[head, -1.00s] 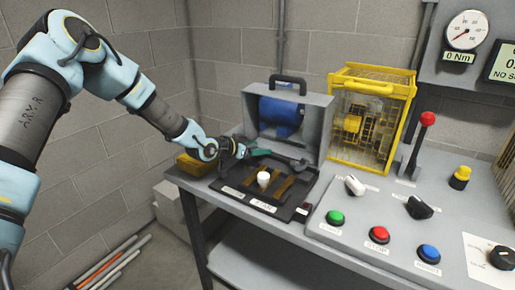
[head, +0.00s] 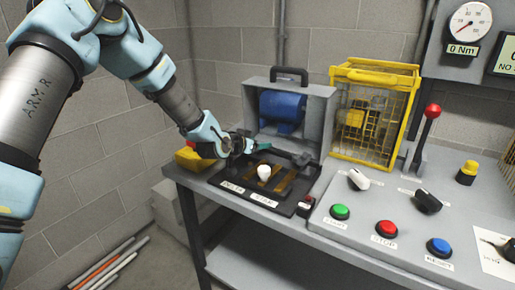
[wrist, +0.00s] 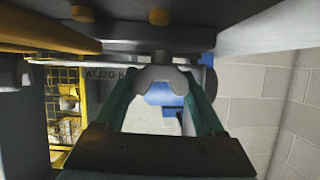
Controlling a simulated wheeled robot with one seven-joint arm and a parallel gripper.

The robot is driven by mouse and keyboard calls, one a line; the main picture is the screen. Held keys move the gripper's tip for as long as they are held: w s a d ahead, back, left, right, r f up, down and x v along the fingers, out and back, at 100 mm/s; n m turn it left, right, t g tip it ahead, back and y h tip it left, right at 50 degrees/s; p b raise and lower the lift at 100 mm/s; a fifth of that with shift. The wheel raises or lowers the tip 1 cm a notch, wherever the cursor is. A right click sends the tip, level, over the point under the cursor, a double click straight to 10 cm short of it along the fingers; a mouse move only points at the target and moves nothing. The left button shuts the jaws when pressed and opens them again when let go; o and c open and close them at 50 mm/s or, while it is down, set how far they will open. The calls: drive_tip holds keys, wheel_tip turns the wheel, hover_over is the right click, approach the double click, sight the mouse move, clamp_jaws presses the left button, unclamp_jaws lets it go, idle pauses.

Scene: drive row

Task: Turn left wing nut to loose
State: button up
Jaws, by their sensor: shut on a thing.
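The left wing nut (wrist: 160,72) shows in the wrist view as a grey winged piece under a dark overhanging part. My gripper (wrist: 162,85) has its two green fingers on either side of it and is shut on it. In the head view my gripper (head: 252,147) is at the back left of the black base plate, in front of the grey housing (head: 319,118). There the left wing nut is hidden or too small to make out. How far the nut is turned cannot be told.
A white knob (head: 264,172) stands on the black base plate (head: 275,203) in front of my gripper. A blue motor (head: 282,110) sits in the housing. A yellow cage (head: 374,110) stands right, behind the button panel (head: 352,222). A yellow box (head: 190,160) is left of my gripper.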

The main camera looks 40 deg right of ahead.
idle(0.3)
drive_tip(key=o, duration=1.1)
drive_tip(key=shift+a, duration=0.15)
drive_tip(key=b+v, duration=0.2)
drive_tip(key=v, duration=0.8)
drive_tip(key=shift+s+a+r, duration=0.1)
drive_tip(key=shift+a+r, duration=0.05)
drive_tip(key=shift+a, duration=0.05)
drive_tip(key=w+a+n+t+y+p, duration=0.1)
drive_tip(key=w+a+n+y, duration=0.3)
drive_tip(key=a, duration=0.9)
drive_tip(key=w+a+n+t+y+p, duration=0.15)
drive_tip(key=w+a+y, duration=0.35)
drive_tip(key=a, duration=0.8)
drive_tip(key=s+a+r+n+g+y, duration=0.1)
drive_tip(key=s+a+n, duration=0.1)
drive_tip(key=a, duration=0.6)
drive_tip(key=s+a+r+n+g+y+p, duration=0.1)
drive_tip(key=s+a+n+g, duration=0.1)
drive_tip(key=a, duration=0.6)
drive_tip(key=s+a+r+n+g+y, duration=0.1)
drive_tip(key=s+a+n, duration=0.3)
drive_tip(key=a, duration=0.4)
drive_tip(key=shift+s+a+n+g+y+p, duration=0.15)
drive_tip(key=shift+s+n+g+y+p, duration=0.1)
drive_tip(key=shift+s+g+y+p, duration=0.2)
